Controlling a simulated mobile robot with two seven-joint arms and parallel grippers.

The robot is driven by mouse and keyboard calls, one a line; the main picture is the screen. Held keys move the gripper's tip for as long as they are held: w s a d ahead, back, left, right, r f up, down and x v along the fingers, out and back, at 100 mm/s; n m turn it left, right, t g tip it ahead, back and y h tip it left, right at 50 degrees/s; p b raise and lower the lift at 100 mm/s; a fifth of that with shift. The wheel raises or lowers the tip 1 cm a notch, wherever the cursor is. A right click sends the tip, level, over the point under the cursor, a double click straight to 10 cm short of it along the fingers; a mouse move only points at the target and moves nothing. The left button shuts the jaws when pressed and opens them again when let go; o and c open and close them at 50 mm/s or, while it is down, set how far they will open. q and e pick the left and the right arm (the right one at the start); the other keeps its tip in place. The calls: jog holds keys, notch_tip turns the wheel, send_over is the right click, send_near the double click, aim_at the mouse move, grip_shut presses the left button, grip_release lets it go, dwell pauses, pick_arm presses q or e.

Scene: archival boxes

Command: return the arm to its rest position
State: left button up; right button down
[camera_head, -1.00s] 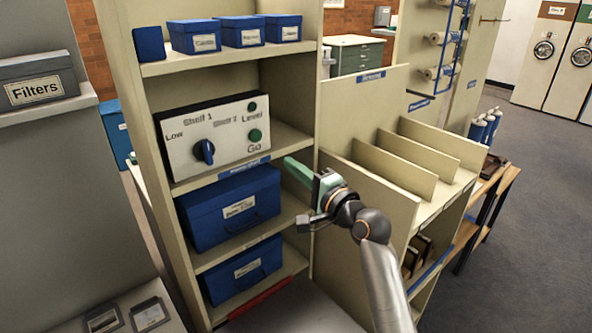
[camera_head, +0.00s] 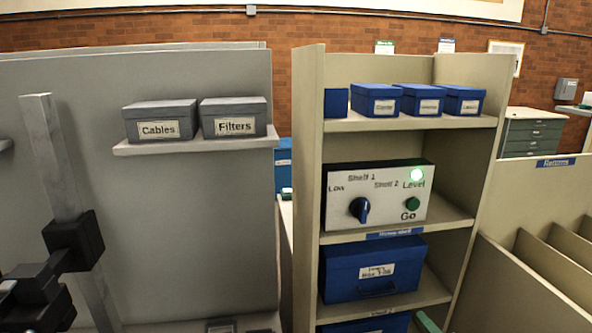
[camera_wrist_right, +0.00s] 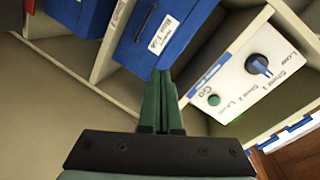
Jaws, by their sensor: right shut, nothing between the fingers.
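My right gripper (camera_head: 428,322) shows only as a green tip at the bottom edge of the head view, low in front of the tan shelf unit. In the right wrist view its two green fingers (camera_wrist_right: 161,100) are together with nothing between them. Beyond the fingers are blue boxes (camera_wrist_right: 165,30) and the white control panel (camera_wrist_right: 250,75). The fingers look apart from the panel. In the head view the panel (camera_head: 385,197) has a blue knob (camera_head: 360,210), a green Go button (camera_head: 411,204) and a brightly lit Level lamp (camera_head: 417,175). My left gripper is not seen.
The tan shelf unit (camera_head: 308,180) holds small blue boxes (camera_head: 418,99) above and a large blue box (camera_head: 371,268) below. Grey Cables (camera_head: 160,121) and Filters (camera_head: 233,118) boxes sit on a ledge at left. A divided tan rack (camera_head: 520,290) stands at right.

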jog(key=s+a+f+n+g, duration=0.2)
jog(key=s+a+f+n, duration=0.1)
jog(key=s+f, duration=0.5)
jog(key=s+a+f+n+g, duration=0.2)
jog(key=s+a+f+n, duration=0.2)
jog(key=s+f+n, duration=0.2)
jog(key=s+a+f+n+g, duration=0.2)
jog(key=s+a+f+n, duration=0.1)
jog(key=s+f, duration=0.7)
jog(key=shift+a+f+n+y, duration=0.3)
jog(key=shift+n+y, duration=0.1)
jog(key=shift+n, duration=0.4)
jog(key=shift+s, duration=0.1)
